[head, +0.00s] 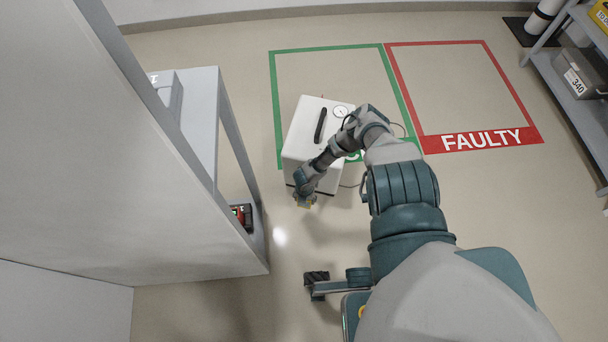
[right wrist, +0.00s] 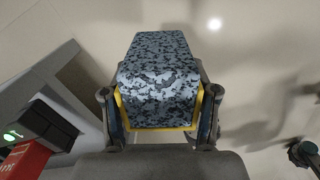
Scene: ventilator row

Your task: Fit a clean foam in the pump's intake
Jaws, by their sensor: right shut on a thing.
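The white pump (head: 300,143) stands on the floor in the head view, with a dark handle and a round gauge on top. My right arm reaches across it, and my right gripper (head: 305,198) is low at its near side. In the right wrist view, the right gripper (right wrist: 160,120) is shut on a foam block (right wrist: 158,75) with a mottled grey-blue surface. Yellow edging shows beside the fingers. I cannot make out the intake. My left gripper is not clearly seen.
The pump is partly inside a green floor outline (head: 273,90); a red outline marked FAULTY (head: 482,140) is empty. A grey shelf unit (head: 232,130) at left holds a red and black item (head: 242,215), also in the wrist view (right wrist: 25,158). A rack (head: 560,80) stands far right.

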